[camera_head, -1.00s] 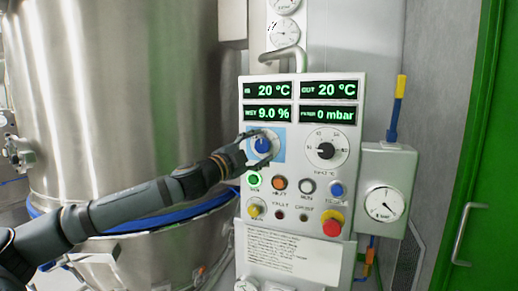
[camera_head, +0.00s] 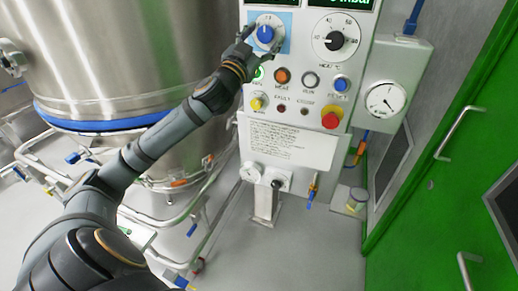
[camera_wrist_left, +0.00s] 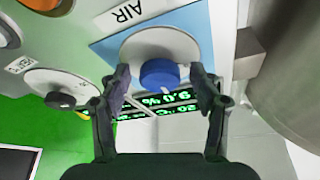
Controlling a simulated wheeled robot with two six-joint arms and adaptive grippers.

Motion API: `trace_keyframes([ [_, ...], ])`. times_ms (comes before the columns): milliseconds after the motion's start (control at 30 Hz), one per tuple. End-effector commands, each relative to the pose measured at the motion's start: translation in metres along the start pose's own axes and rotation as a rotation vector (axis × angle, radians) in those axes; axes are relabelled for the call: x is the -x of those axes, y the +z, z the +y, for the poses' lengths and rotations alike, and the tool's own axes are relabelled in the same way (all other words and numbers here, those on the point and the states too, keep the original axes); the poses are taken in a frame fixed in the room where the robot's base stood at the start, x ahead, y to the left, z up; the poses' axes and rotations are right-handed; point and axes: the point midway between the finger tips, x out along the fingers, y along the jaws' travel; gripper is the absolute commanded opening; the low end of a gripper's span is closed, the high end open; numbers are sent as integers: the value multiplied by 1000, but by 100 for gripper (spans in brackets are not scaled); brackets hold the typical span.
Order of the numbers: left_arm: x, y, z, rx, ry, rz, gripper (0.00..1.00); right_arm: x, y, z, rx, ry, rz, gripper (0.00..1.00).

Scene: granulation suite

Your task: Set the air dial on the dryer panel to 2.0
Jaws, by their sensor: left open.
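The air dial (camera_head: 265,33) is a blue knob on a white round scale with a light blue square behind it, at the upper left of the dryer panel (camera_head: 300,110). In the left wrist view the blue knob (camera_wrist_left: 160,74) sits below the "AIR" label, between the two fingers. My left gripper (camera_head: 261,42) is open at the dial, with a finger on either side of the knob. In the wrist view the fingers (camera_wrist_left: 162,90) stand apart from the knob. The dial's exact setting is too small to read. My right gripper is not in view.
A black heat dial (camera_head: 335,41) is right of the air dial. Below are several buttons and a red emergency stop (camera_head: 331,120). A gauge box (camera_head: 384,97) stands right of the panel, a steel vessel (camera_head: 110,60) left, a green door (camera_head: 440,150) far right.

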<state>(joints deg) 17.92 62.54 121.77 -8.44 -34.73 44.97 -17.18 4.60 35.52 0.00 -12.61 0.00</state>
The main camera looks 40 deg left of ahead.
Motion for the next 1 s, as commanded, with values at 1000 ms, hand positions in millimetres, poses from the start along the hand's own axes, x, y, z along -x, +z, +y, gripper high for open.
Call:
trace_keyframes([
  [1000, 56, 7, 12, 278, -116, 4, 64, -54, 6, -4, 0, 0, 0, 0],
])
